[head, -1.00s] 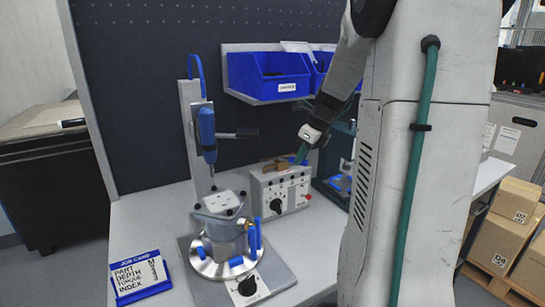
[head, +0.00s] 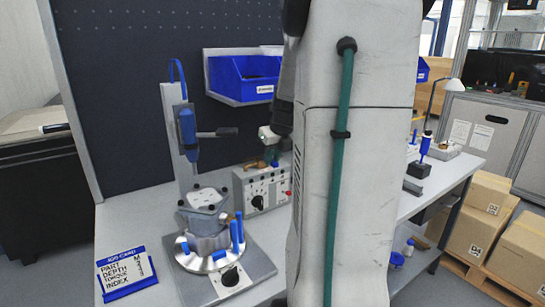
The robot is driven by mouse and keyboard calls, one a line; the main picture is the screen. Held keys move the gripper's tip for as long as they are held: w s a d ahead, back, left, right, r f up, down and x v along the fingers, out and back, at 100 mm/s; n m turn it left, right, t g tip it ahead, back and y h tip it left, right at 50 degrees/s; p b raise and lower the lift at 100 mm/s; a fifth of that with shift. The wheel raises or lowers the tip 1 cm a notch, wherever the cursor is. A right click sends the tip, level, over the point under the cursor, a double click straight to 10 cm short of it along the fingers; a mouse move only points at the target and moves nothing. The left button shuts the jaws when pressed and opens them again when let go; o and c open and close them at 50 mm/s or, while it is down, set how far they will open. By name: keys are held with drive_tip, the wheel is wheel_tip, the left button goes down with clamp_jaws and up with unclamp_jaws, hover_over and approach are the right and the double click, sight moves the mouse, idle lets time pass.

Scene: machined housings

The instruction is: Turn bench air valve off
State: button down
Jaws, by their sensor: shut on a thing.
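A brass-brown fitting, which looks like the bench air valve (head: 255,165), shows at the top of a grey control box (head: 262,190) on the bench. My gripper (head: 271,157) is at the right end of this fitting, its lower part small in the picture and partly covered by my own arm and column. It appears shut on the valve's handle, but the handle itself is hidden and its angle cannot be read. The control box has a black knob, several small dark buttons and a red part at its right edge.
A fixture (head: 210,240) with a metal housing and blue clamps stands in front of the box. A blue-handled driver (head: 187,128) hangs on a stand at the left. A blue bin (head: 240,78) is above. My column blocks the middle.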

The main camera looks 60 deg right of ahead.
idle(0.3)
drive_tip(key=c, duration=1.3)
unclamp_jaws()
drive_tip(key=shift+c, duration=0.2)
drive_tip(key=v, duration=0.7)
drive_tip(key=shift+s+r, duration=0.15)
drive_tip(key=shift+r, duration=0.2)
drive_tip(key=shift+a, duration=0.15)
